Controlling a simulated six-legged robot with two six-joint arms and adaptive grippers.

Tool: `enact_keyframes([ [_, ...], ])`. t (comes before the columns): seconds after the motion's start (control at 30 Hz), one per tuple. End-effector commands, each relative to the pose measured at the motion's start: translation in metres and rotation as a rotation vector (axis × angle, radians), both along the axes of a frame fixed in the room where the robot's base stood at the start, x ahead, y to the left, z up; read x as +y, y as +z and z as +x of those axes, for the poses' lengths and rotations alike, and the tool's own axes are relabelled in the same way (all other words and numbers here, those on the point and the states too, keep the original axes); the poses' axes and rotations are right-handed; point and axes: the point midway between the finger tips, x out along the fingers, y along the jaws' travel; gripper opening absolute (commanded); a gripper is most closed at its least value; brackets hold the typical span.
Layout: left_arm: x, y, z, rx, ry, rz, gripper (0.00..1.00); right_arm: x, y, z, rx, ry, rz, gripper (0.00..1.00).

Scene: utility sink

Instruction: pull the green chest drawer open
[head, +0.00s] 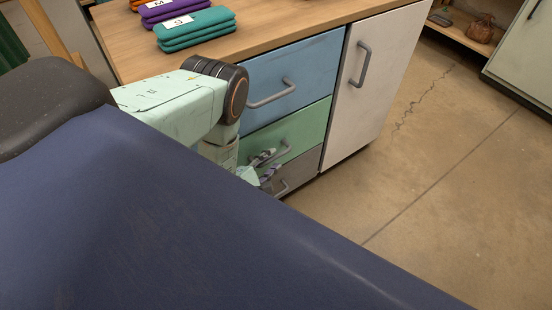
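The green drawer (308,128) is the middle one in the wooden-topped chest, between a blue drawer above and a grey drawer below. It looks closed, its front in line with the others. Its grey bar handle (284,150) is partly hidden by my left gripper (267,166). That gripper is at the left part of the handle, its two fingertips apart, one above the other. The upper fingertip overlaps the handle in the picture; I cannot tell whether it touches. My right gripper is out of view.
The blue drawer (291,84) and grey drawer (301,173) have similar handles. A white cupboard door (378,85) stands to the right. Folded teal cloths (197,30) and purple cloths (170,10) lie on the top. The floor (440,170) to the right is clear.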

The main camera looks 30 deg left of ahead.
Motion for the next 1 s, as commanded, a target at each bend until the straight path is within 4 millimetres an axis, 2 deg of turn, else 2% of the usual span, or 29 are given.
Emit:
enact_keyframes([
  [0.2, -0.001, -0.005, 0.022, -0.001, 0.0, 0.001, 0.36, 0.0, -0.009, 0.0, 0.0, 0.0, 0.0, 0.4],
  [0.53, -0.001, -0.005, 0.027, 0.0, 0.001, 0.001, 0.35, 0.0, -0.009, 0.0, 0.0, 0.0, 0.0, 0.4],
  [0.93, -0.001, -0.005, 0.028, 0.0, 0.0, 0.001, 0.01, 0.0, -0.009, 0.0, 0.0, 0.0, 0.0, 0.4],
  [1.0, -0.001, -0.005, 0.027, 0.0, 0.0, 0.001, 0.0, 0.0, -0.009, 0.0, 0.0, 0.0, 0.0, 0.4],
])
